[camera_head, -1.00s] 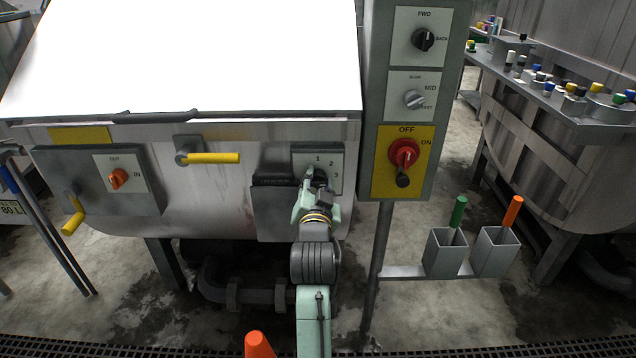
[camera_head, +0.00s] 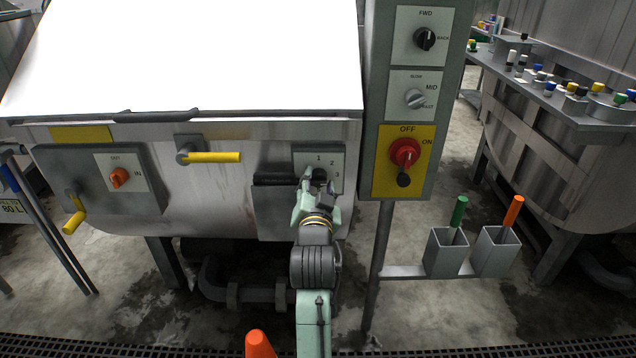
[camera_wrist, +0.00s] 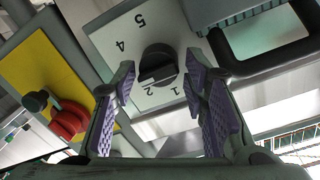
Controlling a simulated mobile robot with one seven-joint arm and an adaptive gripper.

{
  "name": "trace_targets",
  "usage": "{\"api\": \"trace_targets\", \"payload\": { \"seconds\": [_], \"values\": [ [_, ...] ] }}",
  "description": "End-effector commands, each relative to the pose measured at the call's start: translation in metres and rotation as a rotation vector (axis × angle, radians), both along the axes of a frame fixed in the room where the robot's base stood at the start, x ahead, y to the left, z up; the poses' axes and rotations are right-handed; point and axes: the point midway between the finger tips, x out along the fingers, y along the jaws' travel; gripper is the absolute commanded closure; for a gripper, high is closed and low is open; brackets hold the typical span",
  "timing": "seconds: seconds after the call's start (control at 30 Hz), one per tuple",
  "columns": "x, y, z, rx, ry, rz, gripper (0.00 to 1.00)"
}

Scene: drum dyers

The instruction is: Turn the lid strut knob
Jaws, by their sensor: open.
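The knob with numbered positions is a round black knob (camera_wrist: 158,66) on a white plate (camera_wrist: 115,38) in the wrist view. The numbers 1, 2, 4 and 5 show around it. In the head view the same plate (camera_head: 333,160) is on the front of the vat, and my gripper partly covers the knob. My gripper (camera_wrist: 160,95) is open, its purple-padded fingers on either side of the view, with the knob lying between and beyond them. It holds nothing. I cannot tell whether a finger touches the knob.
Right of the plate stands a grey control post with a red knob (camera_head: 404,152) on a yellow plate. A dark handle (camera_wrist: 268,50) is close beside the fingers. A yellow lever (camera_head: 213,158) is to the left. An orange cone-like tip (camera_head: 258,344) is at bottom.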

Motion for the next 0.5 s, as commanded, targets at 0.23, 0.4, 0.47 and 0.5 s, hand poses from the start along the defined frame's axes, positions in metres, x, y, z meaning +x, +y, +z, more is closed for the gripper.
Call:
{"api": "trace_targets", "payload": {
  "seconds": [0.23,0.4,0.47,0.5],
  "values": [
    [-0.042,0.002,0.001,0.0,0.0,0.001,0.6],
    [-0.061,0.003,0.002,0.0,0.0,0.001,0.6],
    [-0.064,0.003,0.002,0.0,0.0,0.001,0.6],
    [-0.065,0.003,0.002,0.0,0.0,0.001,0.6]
  ]
}}
